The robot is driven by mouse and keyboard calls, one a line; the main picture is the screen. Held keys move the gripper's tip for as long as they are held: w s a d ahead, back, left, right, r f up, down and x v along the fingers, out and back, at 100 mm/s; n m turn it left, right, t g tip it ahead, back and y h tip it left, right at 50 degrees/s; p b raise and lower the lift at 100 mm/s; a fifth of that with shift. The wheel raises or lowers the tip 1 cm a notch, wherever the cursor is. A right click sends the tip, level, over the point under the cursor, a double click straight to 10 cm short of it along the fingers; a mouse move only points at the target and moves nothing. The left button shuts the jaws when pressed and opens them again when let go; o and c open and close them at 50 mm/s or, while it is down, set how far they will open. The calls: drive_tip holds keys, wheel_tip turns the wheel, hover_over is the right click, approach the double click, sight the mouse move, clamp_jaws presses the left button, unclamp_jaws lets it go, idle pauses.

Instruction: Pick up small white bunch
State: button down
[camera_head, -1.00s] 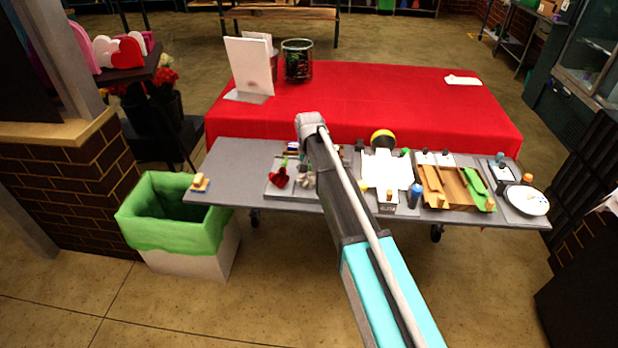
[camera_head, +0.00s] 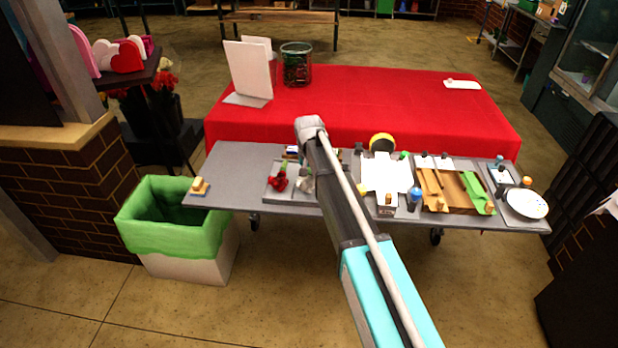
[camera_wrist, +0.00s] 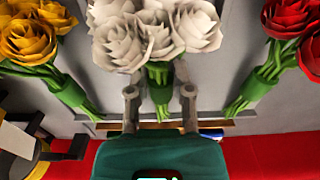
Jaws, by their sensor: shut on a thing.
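The small white bunch (camera_wrist: 157,32) has white roses above a green-wrapped stem. It is in the middle of the wrist view, and a small part of it shows left of my arm in the head view (camera_head: 304,181). My gripper (camera_wrist: 160,93) has one finger on each side of the green stem, just below the flowers, and is shut on it. The bunch is at the grey tray; I cannot tell whether it is lifted clear. My arm hides the gripper in the head view.
A red bunch (camera_wrist: 295,25) is close on the right in the wrist view, and a yellow bunch (camera_wrist: 35,40) on the left. The grey table (camera_head: 235,165) also holds a wooden tray (camera_head: 448,190) and a white plate (camera_head: 527,203). A green-lined bin (camera_head: 165,240) stands at left.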

sight(311, 178)
drive_tip(key=shift+r, duration=0.15)
drive_tip(key=shift+r+p, duration=0.95)
drive_tip(key=shift+p, duration=0.15)
drive_tip(key=s+r+p, duration=0.1)
drive_tip(key=r+p, duration=0.1)
drive_tip(key=s+r+p, duration=0.2)
drive_tip(key=r+p, duration=0.1)
drive_tip(key=s+d+r+p, duration=0.1)
drive_tip(key=s+r+p, duration=0.1)
drive_tip(key=shift+s+r, duration=0.15)
drive_tip(key=shift+r, duration=0.1)
drive_tip(key=s+d+r+p, duration=0.2)
drive_tip(key=s+r+p, duration=0.1)
drive_tip(key=s, duration=0.5)
drive_tip(key=shift+s+r+p, duration=0.15)
drive_tip(key=shift+s+p, duration=0.05)
drive_tip(key=shift+p, duration=0.15)
drive_tip(key=shift+a, duration=0.1)
